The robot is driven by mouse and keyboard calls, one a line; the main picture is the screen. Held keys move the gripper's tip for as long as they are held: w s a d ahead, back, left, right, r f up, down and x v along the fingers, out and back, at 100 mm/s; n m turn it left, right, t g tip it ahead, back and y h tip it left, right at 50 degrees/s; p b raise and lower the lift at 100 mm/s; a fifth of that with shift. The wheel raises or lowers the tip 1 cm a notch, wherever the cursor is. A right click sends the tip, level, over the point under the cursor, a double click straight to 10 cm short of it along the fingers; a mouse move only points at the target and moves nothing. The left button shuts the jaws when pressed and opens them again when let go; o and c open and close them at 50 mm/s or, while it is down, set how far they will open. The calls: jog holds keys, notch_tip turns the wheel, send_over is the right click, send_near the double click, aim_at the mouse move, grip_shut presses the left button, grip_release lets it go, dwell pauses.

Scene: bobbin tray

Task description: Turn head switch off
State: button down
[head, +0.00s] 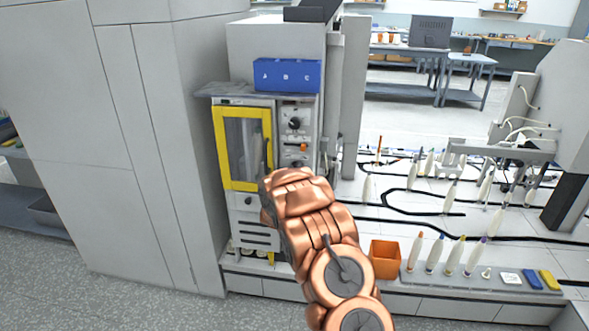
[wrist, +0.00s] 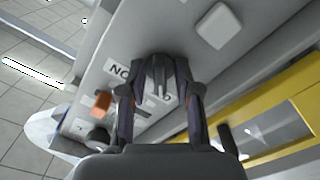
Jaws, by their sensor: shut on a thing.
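My gripper (wrist: 160,72) is at the pale control panel (wrist: 95,75) in the wrist view. In the head view my copper arm covers the gripper and the lower panel. There the panel's black knob (head: 294,122) and orange switch (head: 302,147) show above my arm. The orange switch also shows in the wrist view (wrist: 102,103), left of the fingers.
A yellow-framed door (head: 220,150) with a window stands left of the panel. A blue box (head: 286,74) marked A, B, C sits on top. An orange bin (head: 385,258) and several bobbins stand at the right. A large grey cabinet (head: 150,120) is at the left.

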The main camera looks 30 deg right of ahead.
jog(key=shift+r, duration=0.1)
dwell(0.3)
jog(key=c, duration=1.2)
grip_release()
jog(key=shift+w, duration=0.1)
jog(key=shift+a, duration=0.15)
jog(key=shift+v, duration=6)
